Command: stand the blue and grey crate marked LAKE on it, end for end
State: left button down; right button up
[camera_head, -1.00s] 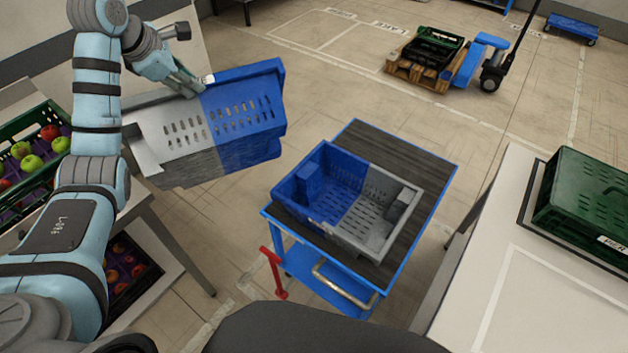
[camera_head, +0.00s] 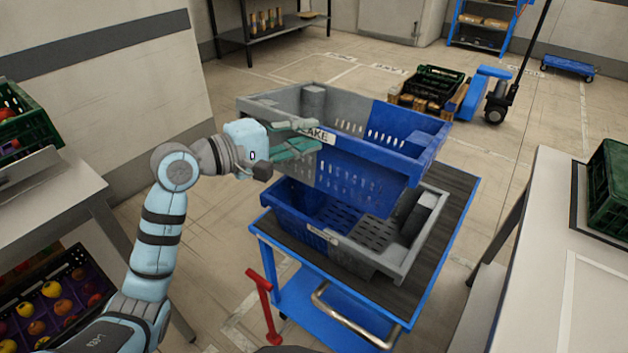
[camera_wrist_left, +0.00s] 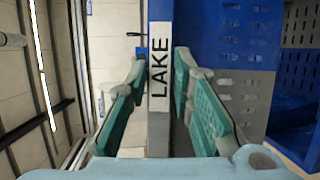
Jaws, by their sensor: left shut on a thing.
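My left gripper (camera_head: 300,140) is shut on the near wall of the LAKE crate, beside its label; the label and both fingers also show in the left wrist view (camera_wrist_left: 160,70). This crate (camera_head: 365,178) is upright, grey at the left end and blue at the right. It hangs above the lower crate (camera_head: 372,265), which stands on the cart and is blue at the left, grey at the right. The held crate hides the lower crate's far part. The lower crate's visible inside looks empty. My right gripper is not in view.
The blue-edged cart (camera_head: 440,255) has bare top to the right of the lower crate. A white table (camera_head: 535,240) with a green crate (camera_head: 610,185) stands at the right. Fruit crates are at the left. A pallet truck (camera_head: 480,90) stands on the floor behind.

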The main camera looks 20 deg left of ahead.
aim_at(333, 146)
pick_arm(q)
jog(key=s+d+f+h+b, duration=0.1)
jog(key=s+d+m+b, duration=0.1)
jog(key=shift+s+d+f+h+b, duration=0.1)
jog(key=shift+d+f+h+b, duration=0.2)
jog(key=shift+d+f+h, duration=0.1)
notch_tip(333, 146, down, 5)
jog(key=b, duration=0.3)
jog(key=shift+a+r, duration=0.1)
jog(key=shift+r, duration=0.05)
jog(key=shift+f+b, duration=0.7)
jog(key=shift+f, duration=0.25)
jog(key=shift+f+b, duration=1.3)
jog(key=shift+f, duration=0.05)
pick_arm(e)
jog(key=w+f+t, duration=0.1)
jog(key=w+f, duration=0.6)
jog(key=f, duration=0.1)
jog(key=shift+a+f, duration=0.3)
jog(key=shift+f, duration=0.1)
pick_arm(q)
jog(key=c, duration=1.3)
grip_release()
